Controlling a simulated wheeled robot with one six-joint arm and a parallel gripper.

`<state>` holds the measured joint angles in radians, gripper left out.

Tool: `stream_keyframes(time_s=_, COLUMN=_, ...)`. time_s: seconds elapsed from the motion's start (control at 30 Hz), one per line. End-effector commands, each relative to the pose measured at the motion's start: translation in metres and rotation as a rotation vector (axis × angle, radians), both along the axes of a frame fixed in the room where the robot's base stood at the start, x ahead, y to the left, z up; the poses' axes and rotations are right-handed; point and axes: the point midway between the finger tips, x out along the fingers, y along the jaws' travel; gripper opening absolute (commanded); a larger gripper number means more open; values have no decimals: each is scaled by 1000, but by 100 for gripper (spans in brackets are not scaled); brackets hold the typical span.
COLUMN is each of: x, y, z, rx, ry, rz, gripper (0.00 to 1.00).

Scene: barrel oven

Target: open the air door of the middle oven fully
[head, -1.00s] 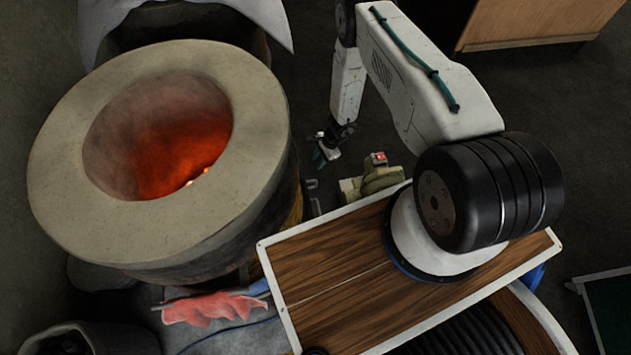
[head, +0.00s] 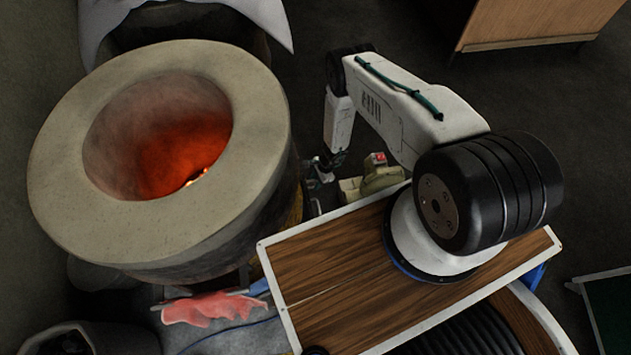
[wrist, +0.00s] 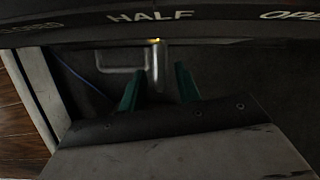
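The oven (head: 200,225) is a round barrel with a pale rim and a red glowing mouth at left in the head view. In the wrist view its dark lower edge (wrist: 225,25) carries the words CLOSED, HALF and OPEN. A grey metal tab with a bent handle (wrist: 122,69) hangs under HALF, with a small yellow mark at its top. My gripper (wrist: 160,78) has two green fingers, apart, with the tab between and beyond their tips. I cannot tell whether they touch it. In the head view my gripper (head: 322,170) is beside the oven's right side, its fingers hard to see.
A beige device with a red switch (head: 378,160) sits right of my gripper. A wooden tabletop with a white edge (head: 330,270) lies in front. A wooden cabinet (head: 535,20) stands at the back right. Dark floor lies between.

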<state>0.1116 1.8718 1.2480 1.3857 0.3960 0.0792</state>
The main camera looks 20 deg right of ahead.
Motion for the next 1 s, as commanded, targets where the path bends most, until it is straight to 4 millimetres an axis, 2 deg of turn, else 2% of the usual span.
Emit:
stream_keyframes(time_s=0.1, x=0, y=0, z=0, rx=0, ry=0, rz=0, gripper=33)
stream_keyframes(time_s=0.13, x=0, y=0, z=0, rx=0, ry=0, rz=0, gripper=30)
stream_keyframes(time_s=0.23, x=0, y=0, z=0, rx=0, ry=0, rz=0, gripper=2)
stream_keyframes(time_s=0.27, x=0, y=0, z=0, rx=0, ry=0, rz=0, gripper=0)
stream_keyframes(time_s=0.47, x=3, y=-1, z=0, rx=1, ry=-2, rz=0, gripper=0)
stream_keyframes(time_s=0.57, x=15, y=-3, z=0, rx=3, ry=-5, rz=1, gripper=0)
stream_keyframes(time_s=0.8, x=63, y=-11, z=0, rx=4, ry=-7, rz=2, gripper=0)
stream_keyframes(time_s=1.0, x=86, y=-16, z=0, rx=1, ry=-3, rz=1, gripper=0)
